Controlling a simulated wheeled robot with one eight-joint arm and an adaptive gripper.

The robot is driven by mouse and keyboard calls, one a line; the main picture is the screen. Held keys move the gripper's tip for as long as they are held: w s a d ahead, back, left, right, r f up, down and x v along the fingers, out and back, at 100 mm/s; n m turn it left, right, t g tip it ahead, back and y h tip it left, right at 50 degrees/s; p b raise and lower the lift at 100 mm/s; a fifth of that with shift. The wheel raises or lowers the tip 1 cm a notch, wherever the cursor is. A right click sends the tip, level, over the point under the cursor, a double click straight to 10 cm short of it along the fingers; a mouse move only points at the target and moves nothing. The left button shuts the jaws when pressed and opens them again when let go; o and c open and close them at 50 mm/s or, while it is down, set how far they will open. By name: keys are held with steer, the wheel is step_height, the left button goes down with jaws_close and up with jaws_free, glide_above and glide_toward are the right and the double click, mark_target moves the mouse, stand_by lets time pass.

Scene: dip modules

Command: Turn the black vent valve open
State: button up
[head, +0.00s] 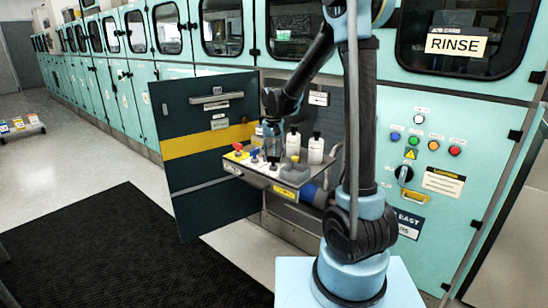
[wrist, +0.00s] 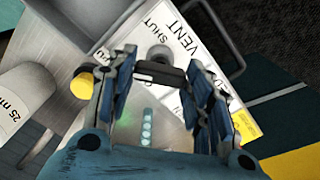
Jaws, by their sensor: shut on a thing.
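The black vent valve (wrist: 160,72) shows in the wrist view as a short black handle beside a round grey hub. A white plate (wrist: 180,38) by it reads VENT and SHUT. My gripper (wrist: 160,66) has its two blue fingers on either side of the handle and is shut on it. The fingers partly hide the handle's ends and the rest of the plate's lettering. In the head view my gripper (head: 272,130) points down over the pulled-out shelf (head: 290,178). The black valve is hard to make out there.
A red valve (head: 238,148) and a blue valve (head: 254,155) stand left of my gripper. White bottles (head: 316,149) stand on the shelf to its right. A dark open door (head: 205,130) is close on the left. A black mat (head: 110,250) covers free floor.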

steer(key=n, duration=0.5)
steer(key=shift+n, duration=0.3)
steer(key=n, duration=0.5)
steer(key=shift+n, duration=0.3)
steer(key=o, duration=1)
steer(key=shift+o, duration=0.2)
step_height(320, 180, up, 12)
